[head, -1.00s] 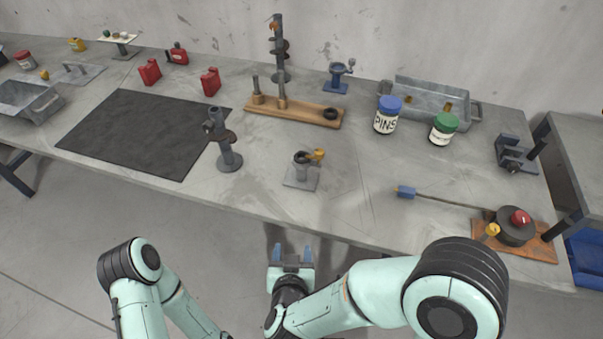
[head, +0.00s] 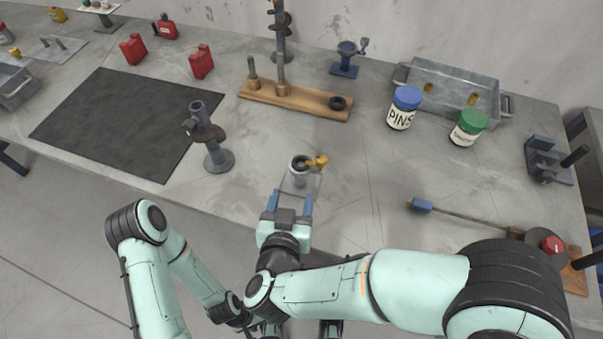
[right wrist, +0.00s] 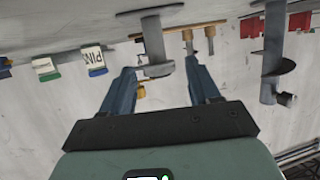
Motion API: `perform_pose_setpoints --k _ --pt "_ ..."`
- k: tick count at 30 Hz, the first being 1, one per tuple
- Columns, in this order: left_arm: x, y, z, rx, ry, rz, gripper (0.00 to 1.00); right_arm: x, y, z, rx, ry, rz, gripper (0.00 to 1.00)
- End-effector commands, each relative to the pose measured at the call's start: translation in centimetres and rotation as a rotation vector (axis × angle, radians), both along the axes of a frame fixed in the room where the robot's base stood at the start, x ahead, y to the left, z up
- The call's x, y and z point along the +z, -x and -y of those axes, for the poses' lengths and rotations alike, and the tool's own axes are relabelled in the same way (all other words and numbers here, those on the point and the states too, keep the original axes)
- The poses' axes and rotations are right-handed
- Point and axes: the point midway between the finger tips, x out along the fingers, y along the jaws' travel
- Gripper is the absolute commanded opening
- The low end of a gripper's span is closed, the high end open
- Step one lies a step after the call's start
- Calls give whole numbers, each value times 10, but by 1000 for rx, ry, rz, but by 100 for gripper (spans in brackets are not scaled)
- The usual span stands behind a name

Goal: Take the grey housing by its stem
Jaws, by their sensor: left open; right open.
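I see no contact. My left gripper is low at the bottom edge of the head view, open, partly hidden by my right arm and away from the housing.
A grey post with a brown collar (head: 212,140) stands to the left. Behind are a wooden board with pegs (head: 310,104) and a blue-lidded jar (head: 404,108). A blue-ended rod (head: 421,205) lies to the right. The black mat (head: 120,125) is bare.

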Motion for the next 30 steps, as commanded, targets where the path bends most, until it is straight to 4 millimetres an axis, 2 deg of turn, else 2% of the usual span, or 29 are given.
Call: perform_pose_setpoints --k 3,10,15,18,27,28,30 --pt "-2 -1 0 0 0 4 50 -7 -17 3 -3 0 -1 61" --pt "-4 -2 0 1 -1 7 50 -12 -32 6 -2 0 0 61" --pt "-8 -4 0 2 -2 14 50 -21 -56 17 -4 -1 -1 61" --pt "-10 -4 0 3 -2 16 50 -25 -67 16 0 -1 -1 61" --pt "-10 -5 0 2 -2 17 50 -26 -74 17 1 0 0 61" --pt "-10 -5 0 3 -2 17 50 -26 -74 17 1 0 0 58" --pt "-10 -5 0 2 -2 17 50 -26 -73 16 1 0 0 35"
